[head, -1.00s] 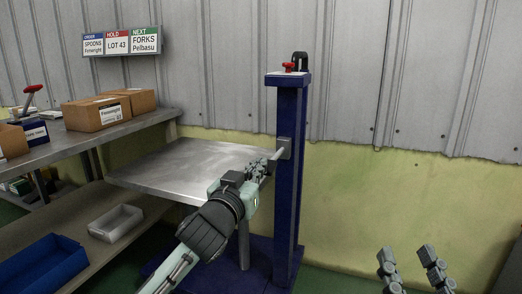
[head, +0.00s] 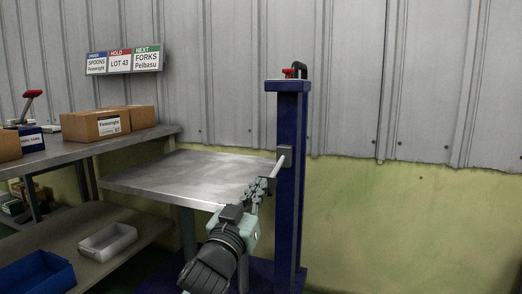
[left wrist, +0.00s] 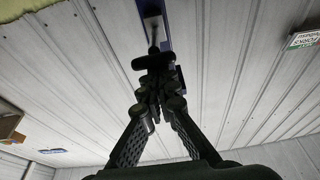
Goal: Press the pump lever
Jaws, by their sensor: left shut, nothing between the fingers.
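The pump lever (head: 277,168) is a pale rod. It sticks out from a grey plate (head: 284,156) on the blue column (head: 289,215) and slants down toward the front left. My left gripper (head: 264,183) is shut and empty at the lever's near end, just below and left of it. In the left wrist view, a dark crosspiece (left wrist: 153,62) at the lever's end lies just beyond the fingertips of my left gripper (left wrist: 156,84). I cannot tell whether they touch. My right gripper is out of view.
A steel table (head: 180,178) stands left of the column, close to my left gripper. A shelf bench with cartons (head: 95,124), a white tray (head: 108,240) and a blue bin (head: 38,274) is farther left. A red-handled item (head: 288,72) tops the column. The right side is clear before the wall.

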